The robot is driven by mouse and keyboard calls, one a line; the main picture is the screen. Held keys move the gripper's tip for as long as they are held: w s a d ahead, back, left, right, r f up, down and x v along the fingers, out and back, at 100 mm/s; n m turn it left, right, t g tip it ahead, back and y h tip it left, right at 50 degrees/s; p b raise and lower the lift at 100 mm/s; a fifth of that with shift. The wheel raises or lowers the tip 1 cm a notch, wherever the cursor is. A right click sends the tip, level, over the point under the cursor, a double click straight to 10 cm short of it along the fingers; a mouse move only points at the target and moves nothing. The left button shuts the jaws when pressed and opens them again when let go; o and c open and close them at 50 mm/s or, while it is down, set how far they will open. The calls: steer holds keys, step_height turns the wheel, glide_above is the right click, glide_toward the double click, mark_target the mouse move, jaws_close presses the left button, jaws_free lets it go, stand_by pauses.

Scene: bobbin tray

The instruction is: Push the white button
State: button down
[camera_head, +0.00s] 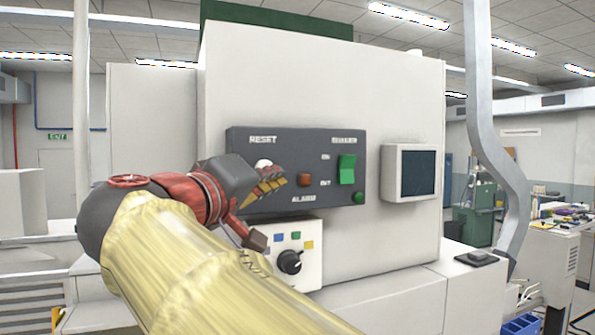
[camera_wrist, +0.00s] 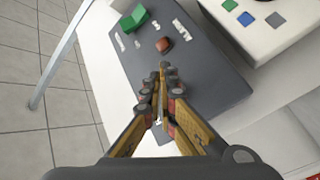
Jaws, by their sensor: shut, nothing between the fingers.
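The white button (camera_head: 263,163) is a small round knob under the RESET label on the dark control panel (camera_head: 328,151). My gripper (camera_head: 279,180) is in front of the panel, with its fingers just below and to the right of the button in the head view, partly covering it. In the wrist view my gripper (camera_wrist: 162,70) has its fingers closed together with nothing between them, over the panel (camera_wrist: 205,85). The white button is not clearly seen there; the fingers seem to hide it. I cannot tell whether the fingertips touch the panel.
The panel also carries a red-brown button (camera_head: 305,180), a green switch (camera_head: 347,169) and a green lamp (camera_head: 358,198). Below is a white box with a black knob (camera_head: 290,262). A dark screen (camera_head: 417,174) is at right. A grey bent post (camera_head: 485,120) stands farther right.

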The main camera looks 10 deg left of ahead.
steer(key=s+d+b, duration=0.1)
steer(key=s+b, duration=0.1)
steer(key=s+d+b, duration=0.1)
steer(key=s, duration=0.1)
steer(key=shift+s+d, duration=0.1)
steer(key=shift+d, duration=0.2)
stand_by(0.6)
